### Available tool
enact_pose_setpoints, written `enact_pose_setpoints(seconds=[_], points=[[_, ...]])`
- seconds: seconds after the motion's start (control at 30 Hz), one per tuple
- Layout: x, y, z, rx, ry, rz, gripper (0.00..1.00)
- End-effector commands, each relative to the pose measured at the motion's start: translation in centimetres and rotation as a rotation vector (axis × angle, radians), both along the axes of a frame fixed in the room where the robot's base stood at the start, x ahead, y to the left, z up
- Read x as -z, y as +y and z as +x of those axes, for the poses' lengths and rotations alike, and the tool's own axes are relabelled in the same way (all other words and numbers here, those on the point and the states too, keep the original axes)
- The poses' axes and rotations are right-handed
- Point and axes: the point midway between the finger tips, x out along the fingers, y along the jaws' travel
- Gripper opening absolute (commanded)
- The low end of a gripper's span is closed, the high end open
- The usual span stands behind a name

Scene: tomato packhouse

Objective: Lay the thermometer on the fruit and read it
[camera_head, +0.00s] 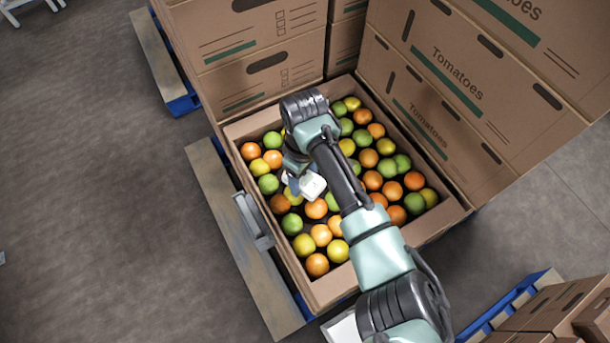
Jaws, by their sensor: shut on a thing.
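The fruit (392,190) lies in an open cardboard crate (452,212), a mix of orange, yellow and green round fruit. My gripper (296,186) is over the left-middle part of the crate, low and close to the fruit. It is shut on a small white and blue-grey thing, which looks like the thermometer (313,185). I cannot tell whether the thermometer touches the fruit. Its display cannot be read from here. My arm crosses the crate and hides some of the fruit in the middle.
Tall stacks of closed cardboard boxes marked Tomatoes (455,75) stand right behind the crate. A grey bracket-like thing (253,220) is at the crate's left side.

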Motion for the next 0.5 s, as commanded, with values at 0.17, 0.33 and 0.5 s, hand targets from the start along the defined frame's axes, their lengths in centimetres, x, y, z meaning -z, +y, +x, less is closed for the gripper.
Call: enact_pose_setpoints(seconds=[0.17,0.33,0.5], points=[[0.96,0.01,0.01,-0.001,-0.001,-0.001,0.05],[0.93,0.02,0.01,-0.001,-0.001,0.0,0.05],[1.26,0.03,-0.01,-0.001,-0.001,0.001,0.72]])
